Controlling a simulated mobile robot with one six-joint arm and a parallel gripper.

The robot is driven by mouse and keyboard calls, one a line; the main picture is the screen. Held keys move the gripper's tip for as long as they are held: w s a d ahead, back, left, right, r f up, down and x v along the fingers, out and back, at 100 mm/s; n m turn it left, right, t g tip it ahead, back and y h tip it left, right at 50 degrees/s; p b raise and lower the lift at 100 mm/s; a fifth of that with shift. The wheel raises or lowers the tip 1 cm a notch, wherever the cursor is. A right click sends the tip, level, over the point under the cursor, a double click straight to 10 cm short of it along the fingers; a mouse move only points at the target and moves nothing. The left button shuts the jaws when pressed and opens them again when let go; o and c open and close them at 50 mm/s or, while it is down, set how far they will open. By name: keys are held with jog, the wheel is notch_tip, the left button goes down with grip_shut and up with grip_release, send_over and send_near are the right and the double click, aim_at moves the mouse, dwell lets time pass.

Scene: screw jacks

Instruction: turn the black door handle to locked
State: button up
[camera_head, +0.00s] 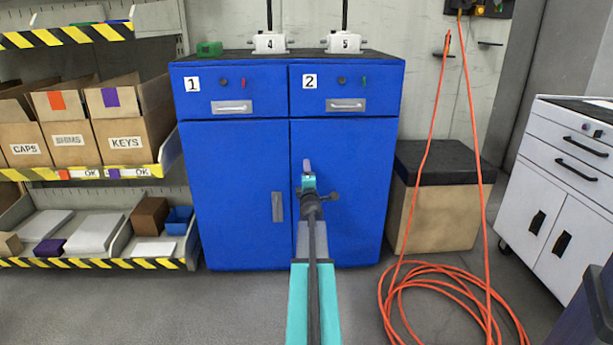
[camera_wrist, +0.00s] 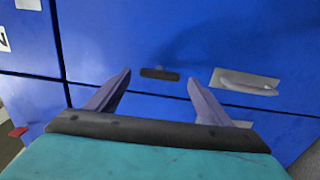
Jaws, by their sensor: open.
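The black door handle (camera_wrist: 160,73) is a short dark bar on the right door of the blue cabinet (camera_head: 236,165). In the wrist view it lies crosswise, just beyond and between the two purple fingertips of my gripper (camera_wrist: 160,77). The jaws are open, with a clear gap from the handle to each finger; the remaining depth to the door is hard to judge. In the head view my gripper (camera_head: 307,168) is in front of the right door's upper left part, and my arm hides the black handle.
A silver pull (camera_wrist: 248,82) sits beside the black handle on the same door. The left door's pull (camera_head: 278,207) is across the seam. Drawers with silver handles (camera_head: 346,105) are above. An orange cable (camera_head: 440,290) coils on the floor at right, by a box (camera_head: 440,215).

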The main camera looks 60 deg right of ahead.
jog(key=v, duration=1.2)
jog(key=shift+p, duration=0.4)
jog(key=shift+w, duration=0.1)
jog(key=shift+w+a+r, duration=0.1)
